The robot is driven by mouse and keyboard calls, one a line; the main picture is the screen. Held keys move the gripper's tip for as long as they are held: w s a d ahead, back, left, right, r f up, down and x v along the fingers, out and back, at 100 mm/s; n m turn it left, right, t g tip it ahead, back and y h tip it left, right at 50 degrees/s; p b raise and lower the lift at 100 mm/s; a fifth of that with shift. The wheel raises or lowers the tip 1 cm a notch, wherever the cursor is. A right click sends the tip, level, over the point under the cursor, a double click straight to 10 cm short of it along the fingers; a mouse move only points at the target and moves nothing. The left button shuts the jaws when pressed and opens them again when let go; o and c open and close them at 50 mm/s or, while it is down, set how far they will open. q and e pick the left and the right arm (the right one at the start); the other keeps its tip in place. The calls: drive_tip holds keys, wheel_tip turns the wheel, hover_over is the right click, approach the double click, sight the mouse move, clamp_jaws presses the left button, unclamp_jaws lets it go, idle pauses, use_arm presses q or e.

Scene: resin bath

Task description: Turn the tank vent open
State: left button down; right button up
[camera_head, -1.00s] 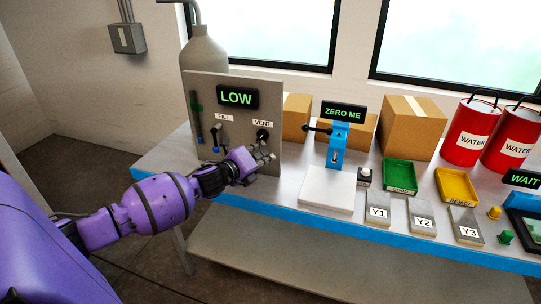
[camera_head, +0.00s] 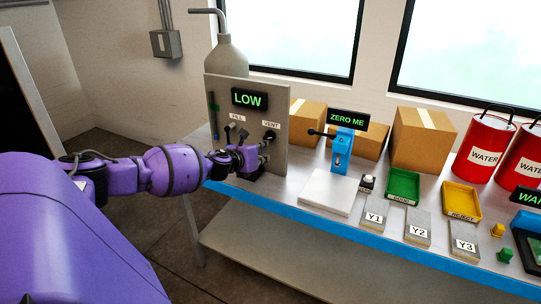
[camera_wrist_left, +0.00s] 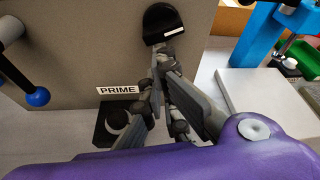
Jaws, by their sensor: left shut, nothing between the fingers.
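The tank's grey panel (camera_head: 247,100) stands on the bench and carries a green "LOW" display (camera_head: 249,99). The black vent knob (camera_head: 269,136) is under the "VENT" label. In the left wrist view the vent knob (camera_wrist_left: 158,20) sticks out from the panel, with a white mark on its lower right. My left gripper (camera_head: 263,152) is just below the knob in the head view. In the wrist view its fingers (camera_wrist_left: 162,66) are shut and empty, with the tips close under the knob; I cannot tell whether they touch it. My right gripper is not in view.
The fill valve (camera_head: 239,132) is left of the vent; its blue-tipped lever (camera_wrist_left: 37,96) shows in the wrist view. A blue press-like stand (camera_head: 342,150) and white plate (camera_head: 325,191) stand to the right.

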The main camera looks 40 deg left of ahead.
use_arm(q)
drive_tip(key=shift+a+r, duration=0.1)
drive_tip(key=shift+a, duration=0.5)
drive_tip(key=shift+s, duration=0.1)
idle(0.4)
drive_tip(key=shift+r, duration=0.1)
